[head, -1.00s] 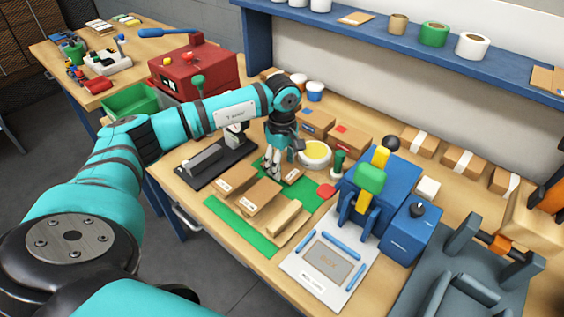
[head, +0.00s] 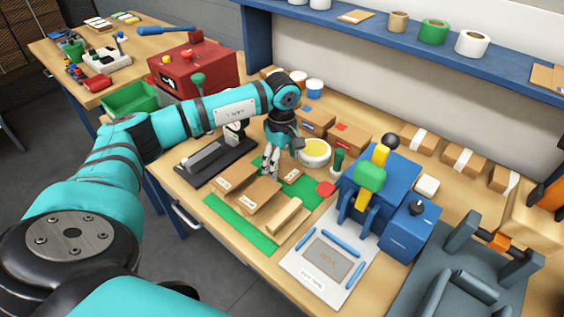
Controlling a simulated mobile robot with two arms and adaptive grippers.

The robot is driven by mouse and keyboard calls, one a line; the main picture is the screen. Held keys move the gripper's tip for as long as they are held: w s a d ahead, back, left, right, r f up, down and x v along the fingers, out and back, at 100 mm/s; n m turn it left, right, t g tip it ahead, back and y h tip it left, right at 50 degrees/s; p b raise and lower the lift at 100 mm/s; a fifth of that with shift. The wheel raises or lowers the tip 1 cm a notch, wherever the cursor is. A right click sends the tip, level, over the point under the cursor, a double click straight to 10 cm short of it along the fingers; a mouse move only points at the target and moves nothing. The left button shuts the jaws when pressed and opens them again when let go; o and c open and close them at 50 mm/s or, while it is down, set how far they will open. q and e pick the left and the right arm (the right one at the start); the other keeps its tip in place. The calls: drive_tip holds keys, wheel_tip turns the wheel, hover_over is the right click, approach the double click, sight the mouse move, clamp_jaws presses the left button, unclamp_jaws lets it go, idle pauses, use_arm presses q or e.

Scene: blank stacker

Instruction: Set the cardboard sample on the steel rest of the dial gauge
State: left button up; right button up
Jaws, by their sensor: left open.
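Several flat brown cardboard pieces lie on a green mat (head: 228,224), among them a labelled one (head: 231,178) at the left and another (head: 260,195) in the middle. I cannot tell which is the task's sample. My left gripper (head: 269,168) is open and points down above the far edge of these pieces; whether it touches one is unclear. The dial gauge (head: 235,131) stands behind and left of it, by a black base with a grey block (head: 204,161). My arm partly covers the gauge, and its steel rest is not clearly distinguishable. My right gripper is out of view.
A blue press (head: 375,190) with a green and yellow handle stands right, behind a white plate (head: 300,267). A round yellow-topped dish (head: 315,152) is right of the gripper. A red machine (head: 193,66) and green bin (head: 130,99) are at the left. Boxes line the back.

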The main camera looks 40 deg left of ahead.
use_arm(q)
wheel_tip(320, 180, up, 11)
drive_tip(key=shift+f+b, duration=0.15)
drive_tip(key=shift+b, duration=0.85)
drive_tip(key=d+r, duration=0.1)
drive_tip(key=r, duration=0.1)
drive_tip(key=d+r+p, duration=0.1)
drive_tip(key=r, duration=0.1)
drive_tip(key=d+r+p, duration=0.1)
drive_tip(key=d+r, duration=0.1)
drive_tip(key=shift+s, duration=0.1)
drive_tip(key=shift+c, duration=0.9)
drive_tip(key=p, duration=0.2)
hover_over(291, 174)
drive_tip(key=f, duration=1.1)
drive_tip(key=shift+d+f, duration=0.3)
drive_tip(key=shift+d, duration=0.1)
drive_tip(key=f, duration=0.2)
drive_tip(key=f+p, duration=0.1)
drive_tip(key=f, duration=0.1)
drive_tip(key=f+p, duration=0.1)
drive_tip(key=f, duration=0.1)
drive_tip(key=shift+a, duration=0.35)
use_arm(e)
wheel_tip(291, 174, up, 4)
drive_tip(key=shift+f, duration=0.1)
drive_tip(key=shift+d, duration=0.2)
